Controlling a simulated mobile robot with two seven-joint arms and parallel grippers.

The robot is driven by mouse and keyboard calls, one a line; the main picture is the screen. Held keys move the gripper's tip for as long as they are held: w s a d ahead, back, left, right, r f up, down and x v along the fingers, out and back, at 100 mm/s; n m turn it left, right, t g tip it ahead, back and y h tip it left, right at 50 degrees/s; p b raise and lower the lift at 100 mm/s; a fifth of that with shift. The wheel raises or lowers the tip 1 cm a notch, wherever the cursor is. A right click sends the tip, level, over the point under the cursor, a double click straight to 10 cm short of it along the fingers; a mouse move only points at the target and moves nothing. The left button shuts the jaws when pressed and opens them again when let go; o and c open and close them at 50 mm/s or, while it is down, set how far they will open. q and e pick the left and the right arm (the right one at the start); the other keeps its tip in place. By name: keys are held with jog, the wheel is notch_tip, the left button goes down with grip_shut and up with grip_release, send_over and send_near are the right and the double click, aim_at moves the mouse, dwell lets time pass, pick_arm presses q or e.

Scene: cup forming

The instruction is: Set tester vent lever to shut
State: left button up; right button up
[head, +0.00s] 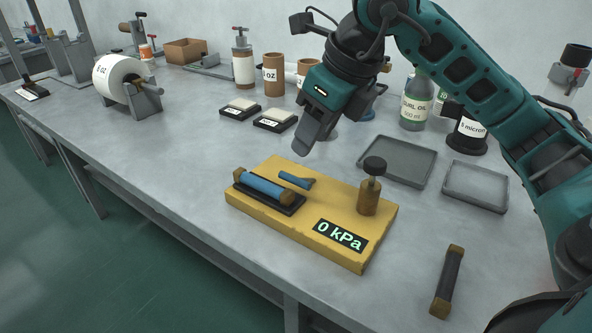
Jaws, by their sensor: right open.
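The tester (290,240) is a yellow block near the bench's front edge, its display (340,236) reading "0 kPa". A small blue lever (297,180), which looks like the vent lever, lies on its top behind a blue cylinder (263,187) with brown ends. Its exact setting is hard to tell. A brass post with a black knob (372,176) stands at the tester's right end. My right gripper (306,143) is open and empty, pointing down, above and behind the lever, apart from it. My left gripper is not in view.
Two grey trays (398,158) (475,187) lie right of the tester. A dark bar with brown ends (448,282) lies at the front right. Labelled cups (274,75) and an oil bottle (416,103) stand behind. The bench left of the tester is clear.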

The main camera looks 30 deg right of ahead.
aim_at(292, 176)
jog(key=b+x, duration=0.1)
jog(key=x, duration=0.7)
jog(key=shift+w+f, duration=0.1)
jog(key=shift+f, duration=0.2)
grip_shut()
